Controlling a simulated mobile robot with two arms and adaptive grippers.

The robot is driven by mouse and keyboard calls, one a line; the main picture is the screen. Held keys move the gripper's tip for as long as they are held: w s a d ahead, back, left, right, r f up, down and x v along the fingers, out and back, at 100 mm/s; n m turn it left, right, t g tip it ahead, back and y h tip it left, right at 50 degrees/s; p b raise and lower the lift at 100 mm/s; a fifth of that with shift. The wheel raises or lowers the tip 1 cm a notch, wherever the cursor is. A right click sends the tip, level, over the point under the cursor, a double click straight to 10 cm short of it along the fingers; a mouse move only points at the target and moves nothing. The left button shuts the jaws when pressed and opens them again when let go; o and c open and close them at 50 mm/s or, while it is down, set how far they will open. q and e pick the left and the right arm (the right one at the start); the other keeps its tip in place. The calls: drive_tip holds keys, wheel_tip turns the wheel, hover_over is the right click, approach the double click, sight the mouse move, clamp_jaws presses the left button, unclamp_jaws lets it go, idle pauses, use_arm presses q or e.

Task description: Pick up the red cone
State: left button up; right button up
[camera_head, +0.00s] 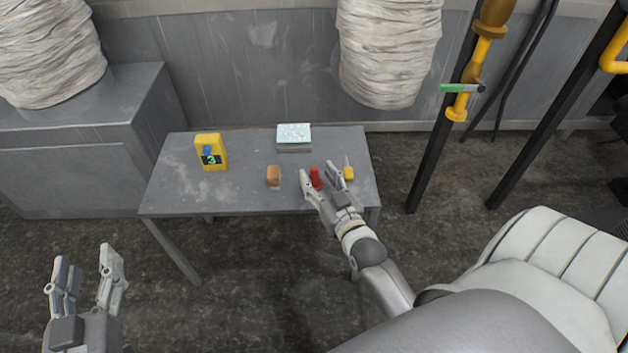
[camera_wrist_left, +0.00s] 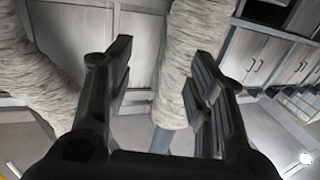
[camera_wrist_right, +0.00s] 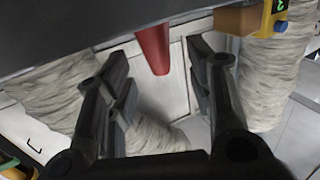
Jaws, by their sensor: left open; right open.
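The red cone (camera_head: 316,178) is at the right part of the grey table, between the fingers of my right gripper (camera_head: 322,181) in the head view. In the right wrist view the red cone (camera_wrist_right: 153,48) shows at the top middle, ahead of the open fingers (camera_wrist_right: 160,90) and roughly between them. Whether any finger touches it I cannot tell. My left gripper (camera_head: 86,270) is open and empty at the lower left, away from the table; its wrist view shows nothing between the fingers (camera_wrist_left: 158,85).
The grey table (camera_head: 237,202) also holds a brown block (camera_head: 273,175), a yellow device (camera_head: 211,152) showing a 3, a pale box (camera_head: 294,135) and a small yellow object (camera_head: 348,173) by my right gripper. Yellow pipes (camera_head: 482,50) stand to the right.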

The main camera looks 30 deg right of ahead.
drive_tip(key=shift+w+d+b, duration=0.2)
drive_tip(key=shift+w+b, duration=0.15)
drive_tip(key=shift+w, duration=1.1)
use_arm(q)
drive_tip(key=r+t, duration=0.1)
drive_tip(key=r, duration=0.2)
drive_tip(key=r+t+h, duration=0.1)
drive_tip(key=shift+d+r+t, duration=0.2)
drive_tip(key=shift+d+t, duration=0.1)
use_arm(e)
drive_tip(key=shift+c, duration=0.2)
drive_tip(key=c, duration=1)
